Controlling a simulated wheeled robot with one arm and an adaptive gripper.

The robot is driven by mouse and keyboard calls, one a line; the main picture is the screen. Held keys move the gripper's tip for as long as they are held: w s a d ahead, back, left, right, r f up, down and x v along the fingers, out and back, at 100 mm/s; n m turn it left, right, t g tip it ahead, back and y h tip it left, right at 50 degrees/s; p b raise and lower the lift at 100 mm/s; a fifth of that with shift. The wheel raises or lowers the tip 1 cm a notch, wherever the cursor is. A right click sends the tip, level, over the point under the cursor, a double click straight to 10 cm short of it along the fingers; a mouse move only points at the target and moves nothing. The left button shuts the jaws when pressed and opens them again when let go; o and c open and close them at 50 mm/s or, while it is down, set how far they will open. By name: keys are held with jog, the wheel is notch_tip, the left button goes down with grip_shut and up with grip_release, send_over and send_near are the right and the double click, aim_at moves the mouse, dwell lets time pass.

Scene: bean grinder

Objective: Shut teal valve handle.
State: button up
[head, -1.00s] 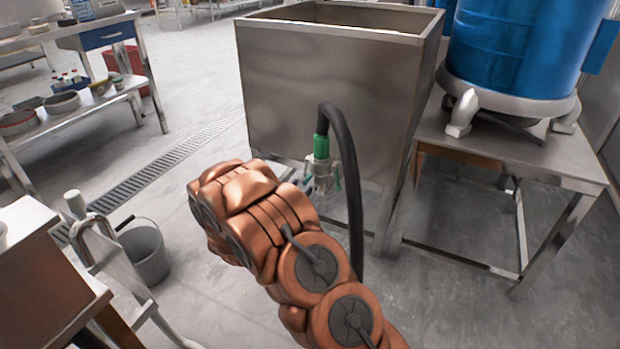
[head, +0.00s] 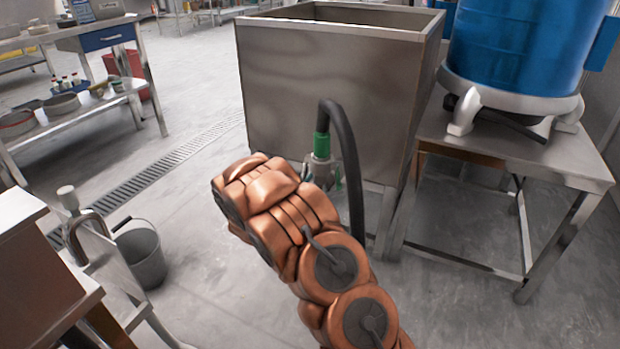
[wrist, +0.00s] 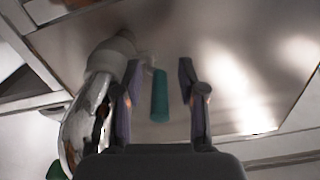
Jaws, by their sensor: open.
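The teal valve handle (wrist: 159,95) is a short straight bar in the wrist view. It appears between the two fingers of my open gripper (wrist: 156,78), with a gap visible on each side. I cannot tell how deep it sits between them. The metal valve body (wrist: 116,58) is just left of the fingers. In the head view the valve (head: 319,168) hangs in front of the steel tank, below a green collar (head: 321,145) on a black hose. My copper arm covers its lower part and hides my gripper there.
The steel tank (head: 325,85) stands behind the valve. The black hose (head: 352,170) loops down to its right. A steel table (head: 565,160) bearing a blue drum (head: 520,45) is at right. A grey bucket (head: 142,258) and a bench are at left. Open floor lies between.

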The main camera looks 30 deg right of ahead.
grip_shut()
dwell(0.6)
